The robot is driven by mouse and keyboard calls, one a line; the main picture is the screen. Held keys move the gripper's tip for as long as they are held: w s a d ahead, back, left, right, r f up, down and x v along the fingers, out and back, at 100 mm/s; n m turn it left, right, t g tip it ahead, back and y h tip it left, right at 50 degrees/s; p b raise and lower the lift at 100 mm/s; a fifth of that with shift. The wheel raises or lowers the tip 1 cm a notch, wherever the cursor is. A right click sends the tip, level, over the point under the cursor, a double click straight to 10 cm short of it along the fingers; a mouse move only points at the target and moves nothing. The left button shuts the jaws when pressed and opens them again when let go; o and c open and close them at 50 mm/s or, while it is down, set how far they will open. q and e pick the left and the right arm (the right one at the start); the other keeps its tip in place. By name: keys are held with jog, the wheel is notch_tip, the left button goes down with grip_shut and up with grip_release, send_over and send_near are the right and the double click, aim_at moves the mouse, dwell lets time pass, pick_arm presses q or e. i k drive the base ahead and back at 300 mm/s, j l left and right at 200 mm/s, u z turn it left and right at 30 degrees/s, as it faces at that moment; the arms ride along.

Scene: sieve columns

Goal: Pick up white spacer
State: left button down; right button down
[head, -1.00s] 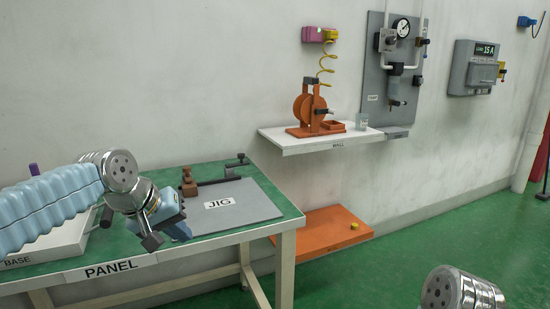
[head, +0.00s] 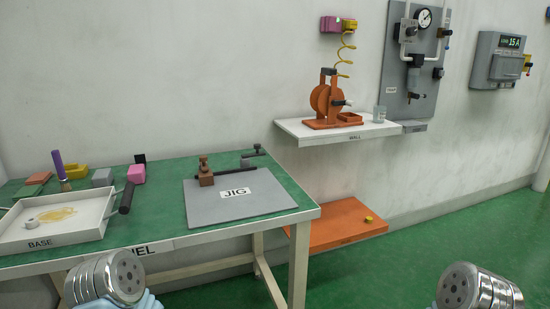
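I cannot clearly pick out a white spacer. A small pale grey-white round piece (head: 30,223) lies in the shallow white tray marked BASE (head: 68,238), at the left of the green table; it is too small to tell whether this is the spacer. Beside it in the tray is a yellowish patch (head: 58,215). Only silver and blue links of my two arms show at the bottom edge. Neither gripper is in view.
The green table (head: 160,222) also holds a grey JIG plate (head: 235,197) with a brown clamp (head: 206,175). A white wall shelf (head: 310,136) is further right.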

aim_at(31, 222)
jog(key=u, duration=1.7)
jog(key=j+z, duration=0.35)
jog(key=i+j+z, duration=0.1)
jog(key=j+z, duration=0.6)
jog(key=k+j, duration=0.05)
jog(key=j, duration=0.05)
